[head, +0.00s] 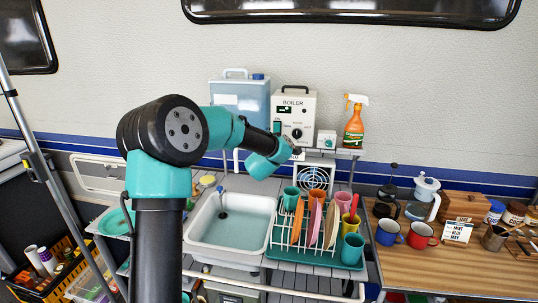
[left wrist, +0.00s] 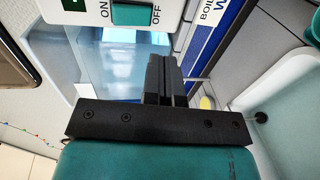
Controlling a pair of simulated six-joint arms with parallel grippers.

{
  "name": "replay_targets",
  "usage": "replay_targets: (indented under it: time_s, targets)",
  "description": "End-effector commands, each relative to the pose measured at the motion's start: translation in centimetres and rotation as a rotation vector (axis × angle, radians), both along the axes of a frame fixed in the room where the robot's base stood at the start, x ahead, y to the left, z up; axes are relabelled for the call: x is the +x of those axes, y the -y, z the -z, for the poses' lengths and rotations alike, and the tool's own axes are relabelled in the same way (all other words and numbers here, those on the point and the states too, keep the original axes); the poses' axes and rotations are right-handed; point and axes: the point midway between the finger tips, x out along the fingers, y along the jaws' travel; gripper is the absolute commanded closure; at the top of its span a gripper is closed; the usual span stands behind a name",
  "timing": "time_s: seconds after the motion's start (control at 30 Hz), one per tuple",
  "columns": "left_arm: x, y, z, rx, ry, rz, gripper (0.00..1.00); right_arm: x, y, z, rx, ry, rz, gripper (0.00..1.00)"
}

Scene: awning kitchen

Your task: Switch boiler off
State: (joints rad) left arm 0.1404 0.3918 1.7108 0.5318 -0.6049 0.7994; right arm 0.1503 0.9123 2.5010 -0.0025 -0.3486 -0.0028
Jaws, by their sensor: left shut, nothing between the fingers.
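The boiler (head: 305,106) is a white box labelled BOILER on the shelf against the wall. Its front has a small dark display, a green rocker switch (head: 277,127) at left and a black knob (head: 297,133). In the left wrist view the green switch (left wrist: 132,14) sits at the top edge, between the words ON and OFF; which side is pressed I cannot tell. My left gripper (head: 288,148) is shut and empty, just below the boiler's front. Its closed black fingers (left wrist: 165,78) are apart from the switch in the left wrist view. My right gripper is not in view.
A blue water container (head: 240,98) stands left of the boiler, an orange spray bottle (head: 354,122) right of it. Below are a sink (head: 205,254) and a dish rack (head: 283,238) with cups and plates. Mugs and a coffee pot crowd the wooden counter at right.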

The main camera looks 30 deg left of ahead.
Motion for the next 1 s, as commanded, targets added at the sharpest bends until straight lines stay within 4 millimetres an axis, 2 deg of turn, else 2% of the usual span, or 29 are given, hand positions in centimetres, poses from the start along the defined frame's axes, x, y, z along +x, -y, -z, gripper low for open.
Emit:
replay_targets:
  time_s: [0.1,0.33,1.0]
  targets:
    - [-1.7,0.7,0.2,0.001,-0.001,0.000,1.00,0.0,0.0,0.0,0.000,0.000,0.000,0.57]
    - [-3.9,1.7,0.6,0.000,-0.001,0.001,1.00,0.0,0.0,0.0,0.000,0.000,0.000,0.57]
    - [-4.3,2.1,0.9,0.019,-0.019,0.017,1.00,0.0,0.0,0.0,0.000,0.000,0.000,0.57]
